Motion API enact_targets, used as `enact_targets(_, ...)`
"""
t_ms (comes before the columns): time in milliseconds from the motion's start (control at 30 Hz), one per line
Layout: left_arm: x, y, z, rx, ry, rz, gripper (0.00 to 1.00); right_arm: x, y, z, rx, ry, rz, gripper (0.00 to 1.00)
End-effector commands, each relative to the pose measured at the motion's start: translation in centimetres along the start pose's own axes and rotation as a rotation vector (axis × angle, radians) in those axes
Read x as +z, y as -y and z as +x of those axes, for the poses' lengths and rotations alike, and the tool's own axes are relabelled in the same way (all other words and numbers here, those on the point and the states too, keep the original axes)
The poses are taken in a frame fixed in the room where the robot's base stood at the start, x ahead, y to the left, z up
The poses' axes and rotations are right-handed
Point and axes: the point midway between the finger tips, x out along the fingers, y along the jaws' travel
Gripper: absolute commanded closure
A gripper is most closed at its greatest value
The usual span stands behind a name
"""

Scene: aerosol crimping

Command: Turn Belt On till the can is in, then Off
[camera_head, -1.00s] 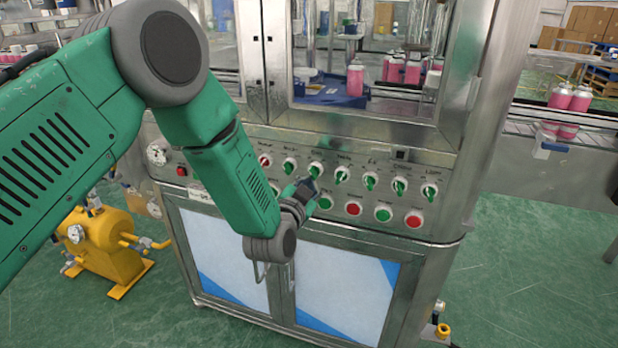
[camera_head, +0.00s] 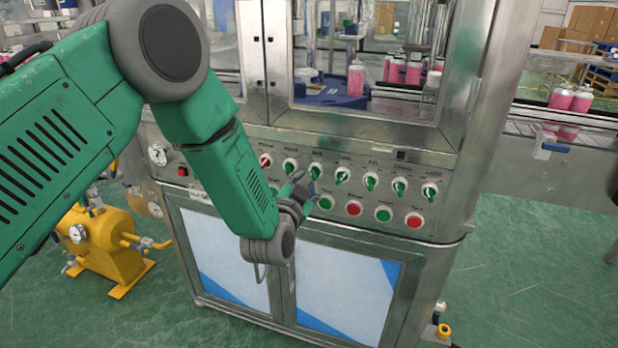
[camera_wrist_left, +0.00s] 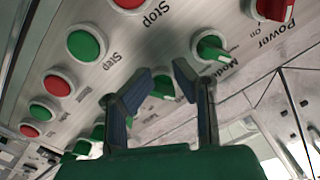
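The control panel (camera_head: 240,140) has a row of rotary knobs: a red Power knob (camera_wrist_left: 270,8), a green Mode knob (camera_wrist_left: 212,47) and several more green ones. I cannot read a Belt label. My left gripper (camera_head: 304,186) is open in front of the panel, just below the third knob (camera_head: 315,172). In the left wrist view its fingers (camera_wrist_left: 162,72) stand apart, with a green knob (camera_wrist_left: 163,87) showing between them; I cannot tell if they touch it. A pink can (camera_head: 355,80) stands inside the machine by a blue part. My right gripper is not in view.
Green and red push buttons (camera_head: 353,208) sit below the knobs. More pink cans (camera_head: 413,72) stand behind the glass, and others (camera_head: 570,98) on the conveyor at right. A yellow tank (camera_head: 105,245) stands on the floor at left.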

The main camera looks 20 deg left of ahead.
Motion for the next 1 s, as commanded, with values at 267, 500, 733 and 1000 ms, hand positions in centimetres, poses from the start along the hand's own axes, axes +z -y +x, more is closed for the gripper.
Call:
enact_targets(267, -1.6, -0.3, -1.7, 0.007, -0.036, -0.007, 0.72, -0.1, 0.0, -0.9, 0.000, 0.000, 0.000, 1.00)
enact_targets(500, -0.3, 0.1, -3.0, 0.008, -0.022, -0.013, 0.72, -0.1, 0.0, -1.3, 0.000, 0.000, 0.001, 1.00)
enact_targets(733, 0.0, 0.4, -4.7, 0.007, -0.019, -0.016, 0.72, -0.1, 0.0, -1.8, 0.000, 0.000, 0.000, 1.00)
enact_targets(1000, 0.0, 0.1, -6.6, 0.008, -0.017, -0.012, 0.72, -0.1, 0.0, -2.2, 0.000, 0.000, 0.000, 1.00)
